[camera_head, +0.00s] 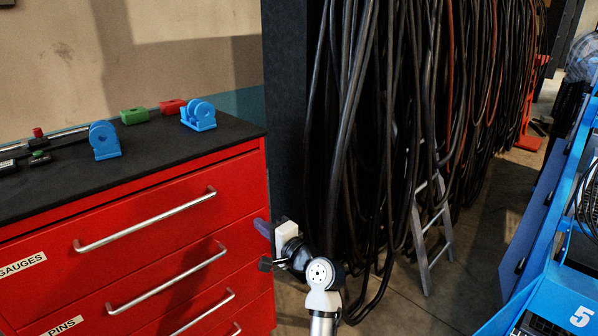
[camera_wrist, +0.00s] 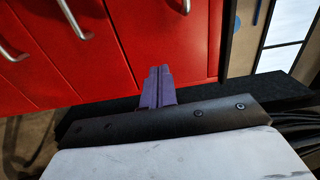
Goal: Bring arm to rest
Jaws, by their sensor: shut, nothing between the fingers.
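My gripper (camera_wrist: 157,72) shows in the wrist view as two purple fingers side by side, shut together with nothing between them. In the head view my gripper (camera_head: 261,227) is partly seen at the right front corner of the red drawer cabinet (camera_head: 150,215), beside its drawer fronts. My arm rises from the bottom of the head view, bent at a white and black joint. Whether the fingers touch the cabinet cannot be told.
Blue brackets (camera_head: 105,141), a green block (camera_head: 133,116) and a red block (camera_head: 172,106) sit on the cabinet's black top. Many dark cables (camera_head: 400,130) hang close behind my arm. A ladder (camera_head: 430,235) leans there. A blue rack (camera_head: 560,290) stands right. Floor between is clear.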

